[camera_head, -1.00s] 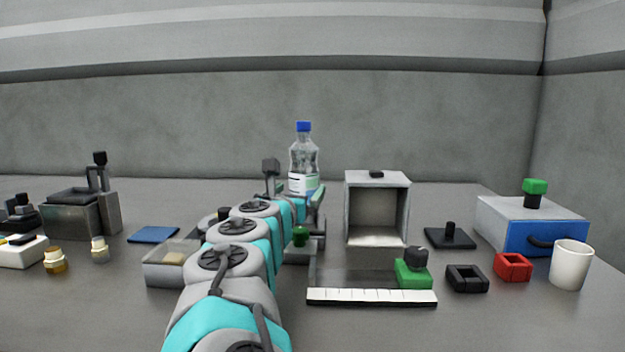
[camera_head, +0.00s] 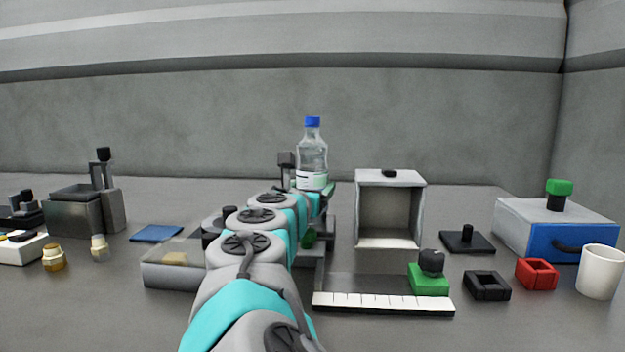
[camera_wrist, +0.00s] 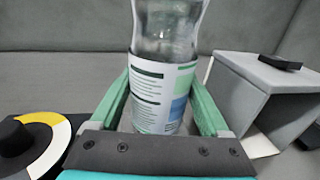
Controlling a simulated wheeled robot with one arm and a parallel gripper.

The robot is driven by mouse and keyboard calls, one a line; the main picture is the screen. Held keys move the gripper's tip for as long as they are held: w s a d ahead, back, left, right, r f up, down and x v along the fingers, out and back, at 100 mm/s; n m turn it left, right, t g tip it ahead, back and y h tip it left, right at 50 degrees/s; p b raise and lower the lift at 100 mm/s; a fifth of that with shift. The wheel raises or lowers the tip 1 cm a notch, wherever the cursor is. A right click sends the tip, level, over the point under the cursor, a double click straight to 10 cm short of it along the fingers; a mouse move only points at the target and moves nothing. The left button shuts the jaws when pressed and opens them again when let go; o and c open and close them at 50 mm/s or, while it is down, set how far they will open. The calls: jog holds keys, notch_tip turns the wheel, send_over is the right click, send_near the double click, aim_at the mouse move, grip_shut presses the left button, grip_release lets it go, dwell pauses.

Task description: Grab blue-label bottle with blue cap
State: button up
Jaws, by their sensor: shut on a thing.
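The clear bottle with a blue cap (camera_head: 312,124) stands upright beyond the end of my arm in the head view. In the wrist view the bottle (camera_wrist: 166,40) fills the middle. Its white label has dark text, a light green patch and a blue patch. The cap is out of the wrist view. My gripper (camera_wrist: 161,88) has its green fingers on either side of the bottle at label height and is shut on it. In the head view my arm and gripper hide the bottle's base, so I cannot tell whether it touches the table.
An open-fronted grey box (camera_head: 390,175) stands close to the right of the bottle. A blue-fronted drawer box (camera_head: 560,228) and a white mug (camera_head: 600,272) are far right. A blue mat (camera_head: 157,233) lies left. A round black, white and yellow dial (camera_wrist: 35,145) is left of my gripper.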

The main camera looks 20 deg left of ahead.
grip_shut()
jog(key=shift+r, duration=0.15)
